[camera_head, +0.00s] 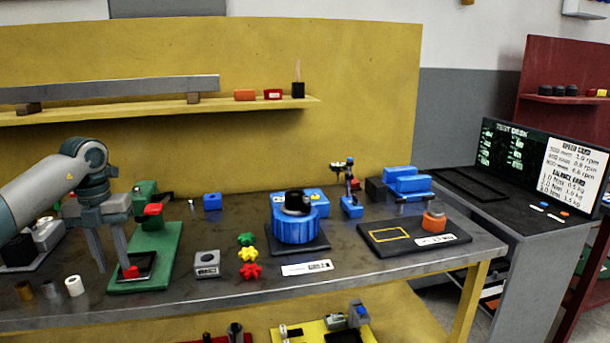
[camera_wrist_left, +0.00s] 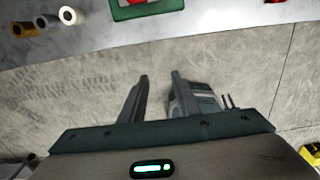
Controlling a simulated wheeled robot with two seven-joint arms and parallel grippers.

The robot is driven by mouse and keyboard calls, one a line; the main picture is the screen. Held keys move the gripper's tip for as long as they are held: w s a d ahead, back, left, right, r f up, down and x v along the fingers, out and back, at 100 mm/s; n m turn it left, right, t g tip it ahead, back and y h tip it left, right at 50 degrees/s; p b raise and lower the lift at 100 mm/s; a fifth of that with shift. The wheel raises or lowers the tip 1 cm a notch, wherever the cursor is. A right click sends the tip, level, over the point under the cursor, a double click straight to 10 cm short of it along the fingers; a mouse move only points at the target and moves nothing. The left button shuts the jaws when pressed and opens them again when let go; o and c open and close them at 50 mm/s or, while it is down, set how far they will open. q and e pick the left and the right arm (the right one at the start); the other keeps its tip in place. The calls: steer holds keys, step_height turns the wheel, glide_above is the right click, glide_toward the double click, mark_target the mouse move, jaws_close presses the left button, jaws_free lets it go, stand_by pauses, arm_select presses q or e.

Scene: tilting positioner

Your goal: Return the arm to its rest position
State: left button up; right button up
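My left arm comes in from the left in the head view. Its gripper (camera_head: 116,268) points down, with its fingers apart and nothing between them. In the head view the fingers overlap the green base plate (camera_head: 160,262) of a green fixture with red parts. In the left wrist view my gripper's two fingers (camera_wrist_left: 156,82) stand apart over bare grey floor, and the workbench's edge lies beyond them. A corner of the green plate (camera_wrist_left: 150,10) shows there at the top. My right gripper is in neither view.
On the workbench (camera_head: 350,278) stand small cylinders (camera_head: 74,286), a grey block (camera_head: 207,264), coloured star-shaped knobs (camera_head: 248,255), a blue round unit (camera_head: 296,226) and a black tray (camera_head: 385,244). A yellow shelf (camera_head: 140,112) hangs behind. The floor (camera_wrist_left: 80,95) in front looks clear.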

arm_select(q)
steer(key=d+f+n+t+h, duration=0.3)
steer(key=d+f+h, duration=0.7)
steer(key=d, duration=0.8)
steer(key=d+f+n+t+h, duration=0.35)
steer(key=d+f+h, duration=0.35)
steer(key=d+f, duration=0.85)
steer(key=s+a+f+n+t+y, duration=0.2)
steer(key=s+f+n+y, duration=0.3)
steer(key=f, duration=0.4)
steer(key=s+a+f+n+t+y, duration=0.2)
steer(key=s+f+n+y, duration=0.1)
steer(key=f+n, duration=0.55)
steer(key=s+a+f+n+t+y, duration=0.25)
steer(key=s+f+n+y, duration=0.2)
steer(key=f, duration=0.65)
steer(key=s+f+n+g+y, duration=0.1)
steer(key=s+f+n+g, duration=0.1)
steer(key=s+f, duration=0.4)
steer(key=s+a+f+n+g+y, duration=0.1)
steer(key=s+f, duration=0.4)
steer(key=s, duration=0.7)
steer(key=s+a+f+n+g+y, duration=0.1)
steer(key=s+f+n+g, duration=0.2)
steer(key=s+f, duration=0.3)
steer(key=s, duration=0.3)
steer(key=shift+s+a+f+g, duration=0.15)
steer(key=shift+s+f+g, duration=0.05)
steer(key=shift+f+g, duration=0.1)
